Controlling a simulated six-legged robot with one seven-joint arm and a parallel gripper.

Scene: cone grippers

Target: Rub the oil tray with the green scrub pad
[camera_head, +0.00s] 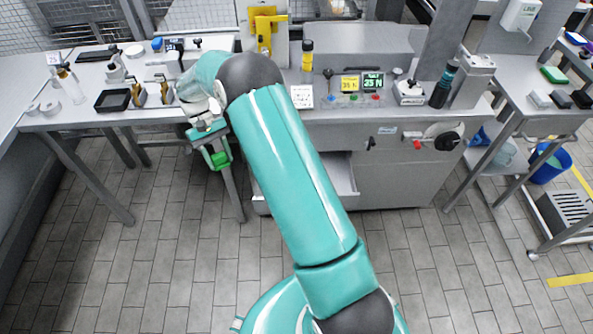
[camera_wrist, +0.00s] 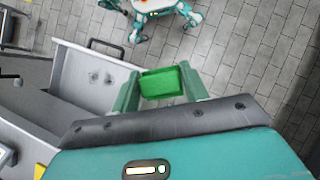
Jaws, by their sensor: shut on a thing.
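My gripper (camera_head: 217,158) is shut on the green scrub pad (camera_wrist: 162,84), which sits between its two fingers. The pad also shows in the head view (camera_head: 221,161), in front of the left bench edge and below the bench top. A pulled-out grey metal tray (camera_wrist: 92,78) with dark spots and a black handle (camera_wrist: 106,47) lies left of the pad in the wrist view; it looks like the oil tray. In the head view the tray (camera_head: 342,175) juts out below the machine, right of my gripper and partly hidden by my arm. The pad appears apart from the tray.
A grey machine (camera_head: 400,165) with a handwheel (camera_head: 447,136) stands at the centre. A black square tray (camera_head: 113,100) and small tools lie on the left bench. A cart (camera_head: 535,85) and blue bucket (camera_head: 551,165) are at right. Tiled floor in front is clear.

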